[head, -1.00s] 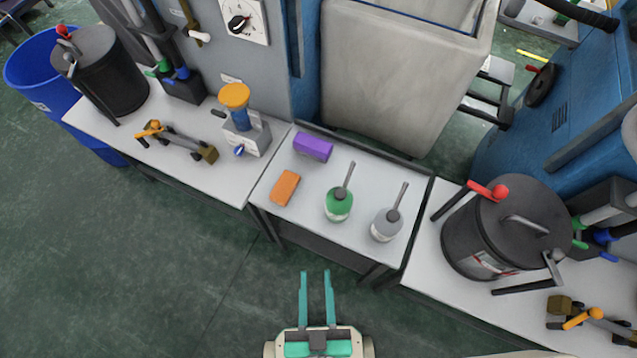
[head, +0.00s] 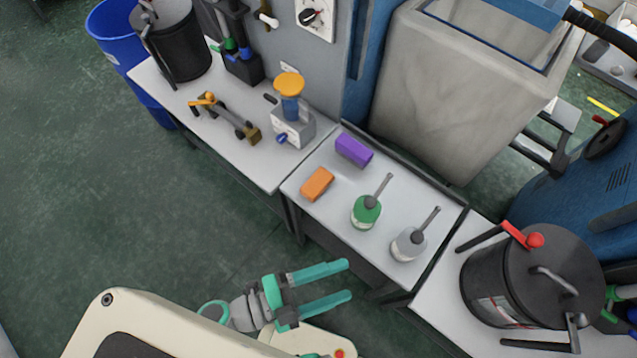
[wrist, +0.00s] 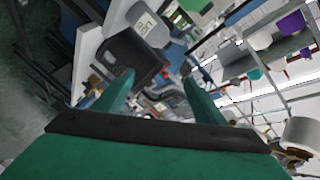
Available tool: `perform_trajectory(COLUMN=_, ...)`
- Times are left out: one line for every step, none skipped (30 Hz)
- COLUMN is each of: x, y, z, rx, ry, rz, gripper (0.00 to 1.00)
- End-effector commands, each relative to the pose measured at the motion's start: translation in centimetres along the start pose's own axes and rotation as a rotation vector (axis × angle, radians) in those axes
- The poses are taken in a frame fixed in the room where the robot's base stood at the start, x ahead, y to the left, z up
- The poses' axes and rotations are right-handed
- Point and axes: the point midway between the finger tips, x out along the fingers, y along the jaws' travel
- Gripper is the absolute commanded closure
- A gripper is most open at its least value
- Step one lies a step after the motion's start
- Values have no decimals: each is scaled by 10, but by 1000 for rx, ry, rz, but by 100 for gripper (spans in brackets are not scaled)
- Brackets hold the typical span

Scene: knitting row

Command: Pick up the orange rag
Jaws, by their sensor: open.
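The orange rag (head: 317,184) is a small folded block lying on the near left part of the middle white table (head: 335,212) in the head view. A purple block (head: 353,150) lies just behind it. My gripper (head: 349,280) is open and empty, with teal fingers pointing right, in front of the table's near edge. It is apart from the rag, below and right of it in the picture. In the wrist view my two teal fingers (wrist: 157,85) are spread with nothing between them. I cannot make out the rag in the wrist view.
A green oil can (head: 366,212) and a grey one (head: 408,245) stand right of the rag. The left table holds a grey device with an orange top (head: 290,122). A black pot (head: 535,285) stands on the right table. The green floor at left is clear.

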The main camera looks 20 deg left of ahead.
Motion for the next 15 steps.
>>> perform_trajectory(x=1, y=4, z=3, rx=78, ry=59, rz=83, gripper=35)
perform_trajectory(x=0, y=6, z=4, rx=121, ry=93, rz=130, gripper=35)
perform_trajectory(x=0, y=10, z=8, rx=180, ry=136, rz=194, gripper=35)
perform_trajectory(x=-2, y=12, z=11, rx=223, ry=167, rz=242, gripper=35)
perform_trajectory(x=-2, y=14, z=15, rx=266, ry=198, rz=291, gripper=35)
perform_trajectory(x=-4, y=17, z=21, rx=322, ry=237, rz=357, gripper=35)
perform_trajectory(x=-6, y=19, z=26, rx=364, ry=265, rz=406, gripper=35)
perform_trajectory(x=-7, y=20, z=32, rx=406, ry=292, rz=455, gripper=35)
perform_trajectory(x=-9, y=21, z=41, rx=462, ry=327, rz=522, gripper=35)
perform_trajectory(x=-11, y=21, z=48, rx=502, ry=350, rz=572, gripper=35)
perform_trajectory(x=-12, y=20, z=56, rx=542, ry=373, rz=622, gripper=35)
perform_trajectory(x=-14, y=19, z=67, rx=596, ry=400, rz=687, gripper=35)
perform_trajectory(x=-14, y=17, z=76, rx=636, ry=419, rz=736, gripper=35)
perform_trajectory(x=-15, y=14, z=86, rx=676, ry=435, rz=786, gripper=35)
perform_trajectory(x=-15, y=9, z=98, rx=728, ry=455, rz=851, gripper=35)
